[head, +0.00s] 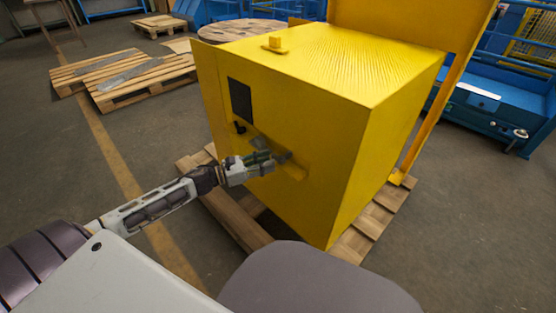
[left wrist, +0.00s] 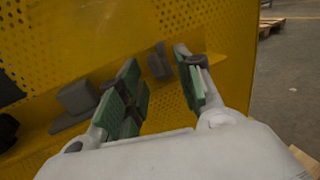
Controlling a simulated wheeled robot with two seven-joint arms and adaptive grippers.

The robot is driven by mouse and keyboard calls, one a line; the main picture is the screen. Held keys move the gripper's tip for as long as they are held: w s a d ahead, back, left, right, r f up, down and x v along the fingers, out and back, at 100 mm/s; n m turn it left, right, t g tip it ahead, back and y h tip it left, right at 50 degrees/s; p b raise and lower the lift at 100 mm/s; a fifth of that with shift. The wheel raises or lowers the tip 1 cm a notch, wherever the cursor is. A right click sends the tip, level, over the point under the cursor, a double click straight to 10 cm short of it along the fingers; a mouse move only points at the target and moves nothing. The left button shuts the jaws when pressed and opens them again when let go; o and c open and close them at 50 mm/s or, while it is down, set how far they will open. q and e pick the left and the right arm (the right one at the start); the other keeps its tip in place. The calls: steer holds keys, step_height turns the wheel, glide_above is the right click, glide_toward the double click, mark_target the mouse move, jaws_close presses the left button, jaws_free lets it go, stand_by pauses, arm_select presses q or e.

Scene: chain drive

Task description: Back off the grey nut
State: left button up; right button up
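My left gripper (head: 266,159) is at the front face of a yellow machine housing (head: 310,135). In the left wrist view its green-padded fingers (left wrist: 158,82) stand apart, with yellow perforated panel showing between them. A small dark grey piece (left wrist: 158,62) shows beyond the gap, near the fingertips; I cannot tell whether it is the grey nut. A larger grey block (left wrist: 78,98) sits left of the fingers. Another dark part beside the right finger is mostly hidden. In the head view a grey piece (head: 283,157) shows just past the fingertips. My right gripper is not in view.
The housing stands on a wooden pallet (head: 376,215). A dark panel (head: 240,100) and a black knob (head: 240,127) are on its face above the gripper. A yellow ledge (head: 292,171) juts out by the fingertips.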

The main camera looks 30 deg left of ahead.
mark_target(278, 157)
arm_select(q)
steer(key=shift+b+x, duration=0.7)
steer(key=shift+x, duration=1.8)
steer(key=c, duration=0.7)
